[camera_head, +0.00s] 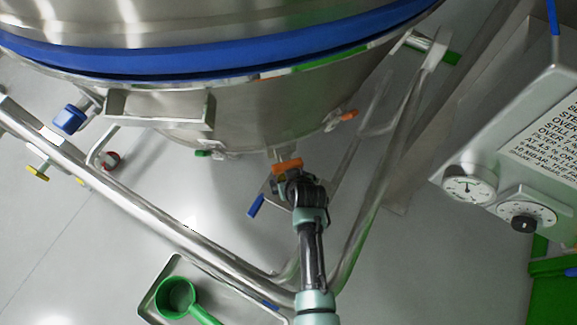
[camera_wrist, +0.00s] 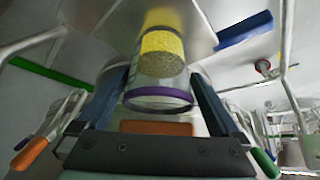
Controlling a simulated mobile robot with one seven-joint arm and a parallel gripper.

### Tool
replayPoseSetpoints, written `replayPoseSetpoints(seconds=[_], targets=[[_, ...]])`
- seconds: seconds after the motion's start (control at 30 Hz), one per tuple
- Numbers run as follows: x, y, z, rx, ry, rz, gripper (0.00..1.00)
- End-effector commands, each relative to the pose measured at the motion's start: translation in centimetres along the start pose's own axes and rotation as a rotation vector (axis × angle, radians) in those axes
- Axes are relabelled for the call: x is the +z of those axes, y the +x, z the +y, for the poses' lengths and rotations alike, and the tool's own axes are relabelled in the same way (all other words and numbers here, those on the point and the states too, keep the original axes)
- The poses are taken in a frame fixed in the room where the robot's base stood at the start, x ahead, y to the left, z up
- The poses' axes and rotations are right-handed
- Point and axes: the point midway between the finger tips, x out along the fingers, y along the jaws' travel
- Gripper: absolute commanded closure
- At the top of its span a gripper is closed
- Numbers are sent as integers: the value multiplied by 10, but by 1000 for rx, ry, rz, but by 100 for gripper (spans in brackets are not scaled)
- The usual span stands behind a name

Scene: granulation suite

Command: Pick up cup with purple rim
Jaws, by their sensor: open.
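In the wrist view, a clear cup with a purple rim (camera_wrist: 158,98) holds yellow granular material. The rim faces my gripper's palm, and the cup's far end lies against or close to a metal plate. My gripper (camera_wrist: 161,78) is open, with one dark finger on each side of the cup. I cannot tell whether either finger touches it. In the head view my gripper (camera_head: 290,182) is below the large steel vessel, beside the blue-handled plate. I cannot make out the cup there.
The steel vessel (camera_head: 240,110) with a blue band hangs overhead. Frame tubes (camera_head: 190,228) run on both sides of my arm. A green scoop (camera_head: 178,297) lies in a tray at the bottom. A control box (camera_head: 520,150) stands right.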

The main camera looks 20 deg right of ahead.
Motion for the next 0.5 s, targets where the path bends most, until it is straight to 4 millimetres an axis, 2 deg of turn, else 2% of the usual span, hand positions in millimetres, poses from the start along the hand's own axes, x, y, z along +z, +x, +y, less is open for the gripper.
replayPoseSetpoints(seconds=[0.2, 0.5], targets=[[0, 0, 0, 0, 0, 0, 2], [0, 0, 0, 0, 0, 0, 56]])
